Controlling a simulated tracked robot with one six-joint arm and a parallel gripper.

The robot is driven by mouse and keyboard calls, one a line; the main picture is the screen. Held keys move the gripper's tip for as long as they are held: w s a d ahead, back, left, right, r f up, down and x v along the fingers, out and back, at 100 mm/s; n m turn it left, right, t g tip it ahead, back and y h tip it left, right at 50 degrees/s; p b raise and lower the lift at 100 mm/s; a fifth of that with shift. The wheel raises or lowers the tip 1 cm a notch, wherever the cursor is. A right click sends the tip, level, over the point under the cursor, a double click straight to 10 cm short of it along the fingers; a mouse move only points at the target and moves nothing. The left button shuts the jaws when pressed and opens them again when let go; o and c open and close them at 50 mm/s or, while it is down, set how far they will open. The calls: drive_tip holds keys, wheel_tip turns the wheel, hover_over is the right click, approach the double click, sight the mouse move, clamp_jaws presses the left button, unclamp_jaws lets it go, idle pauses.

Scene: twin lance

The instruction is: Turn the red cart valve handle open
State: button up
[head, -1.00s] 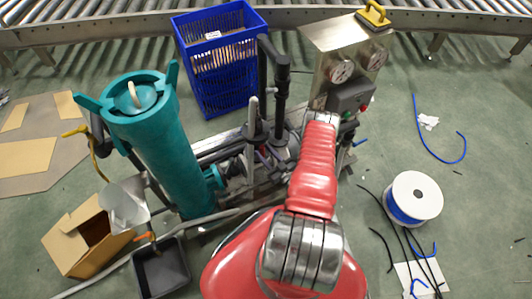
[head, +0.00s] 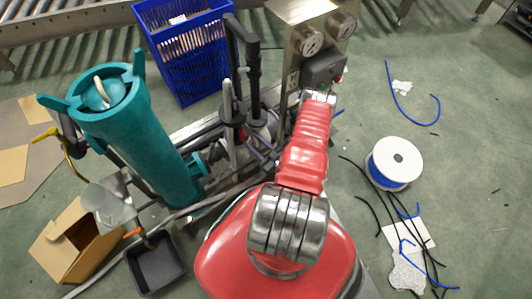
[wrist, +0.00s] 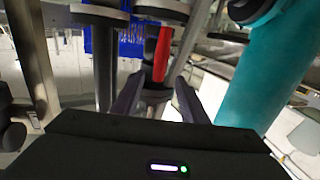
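The red valve handle (wrist: 162,52) shows in the wrist view as a narrow upright lever above the middle, beside grey pipework. My gripper (wrist: 158,88) is open, its two dark fingers apart below the handle. The handle's lower end lines up with the gap between the fingertips. I see no contact, and I cannot tell the depth between them. In the head view my red arm covers the gripper, and I cannot clearly make out the handle. The cart's black pipes (head: 252,70) stand left of my arm.
A teal cylinder (head: 140,130) stands left and also fills the right of the wrist view (wrist: 275,70). A blue crate (head: 188,50) is behind. A gauge panel (head: 295,65) rises behind my arm. A cable spool (head: 402,158) and loose wires lie right. A black bin (head: 157,265) sits front left.

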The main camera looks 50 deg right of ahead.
drive_tip(key=s, duration=0.7)
drive_tip(key=shift+a, duration=0.3)
drive_tip(key=shift+s, duration=0.1)
idle(0.3)
